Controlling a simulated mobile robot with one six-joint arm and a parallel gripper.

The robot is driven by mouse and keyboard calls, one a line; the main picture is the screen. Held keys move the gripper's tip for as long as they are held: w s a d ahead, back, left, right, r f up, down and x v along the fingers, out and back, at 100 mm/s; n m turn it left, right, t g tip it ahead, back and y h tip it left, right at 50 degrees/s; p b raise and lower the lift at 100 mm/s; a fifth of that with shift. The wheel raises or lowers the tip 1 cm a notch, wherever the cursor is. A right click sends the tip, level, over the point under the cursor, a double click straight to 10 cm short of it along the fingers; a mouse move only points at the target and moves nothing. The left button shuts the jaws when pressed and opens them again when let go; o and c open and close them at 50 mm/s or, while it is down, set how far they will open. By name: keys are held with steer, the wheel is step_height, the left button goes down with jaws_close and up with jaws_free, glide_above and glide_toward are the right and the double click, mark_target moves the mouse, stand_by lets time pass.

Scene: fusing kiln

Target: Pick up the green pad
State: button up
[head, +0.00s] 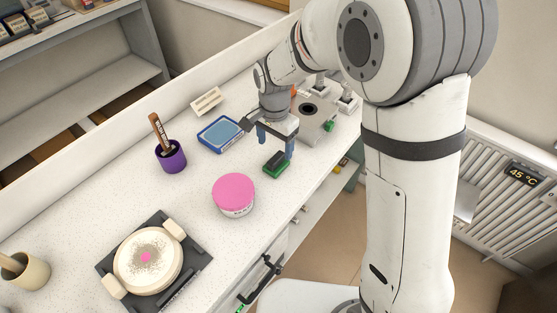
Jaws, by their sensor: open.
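The green pad (276,165) is a small block with a dark top and green sides. It lies on the white speckled worktop near its front edge, to the upper right of the pink-lidded tub. My gripper (276,145) is open, with its two blue fingertips apart and nothing seen between them. It appears just above and behind the pad in the head view; the exact height gap cannot be told. The pad is mostly unhidden.
A pink-lidded tub (234,195) stands close to the pad. A blue tray (220,134), a purple cup (171,157) with a brown-handled tool, and a grey machine (318,116) stand around. A round cream disc (148,262) sits on a dark base at front left.

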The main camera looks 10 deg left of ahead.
mark_target(276, 158)
steer(key=f, duration=0.3)
steer(key=f+p, duration=0.1)
steer(key=f, duration=0.2)
steer(key=shift+s+d+f, duration=0.15)
steer(key=shift+s+f, duration=0.05)
steer(key=shift+f, duration=0.1)
steer(key=c, duration=1.1)
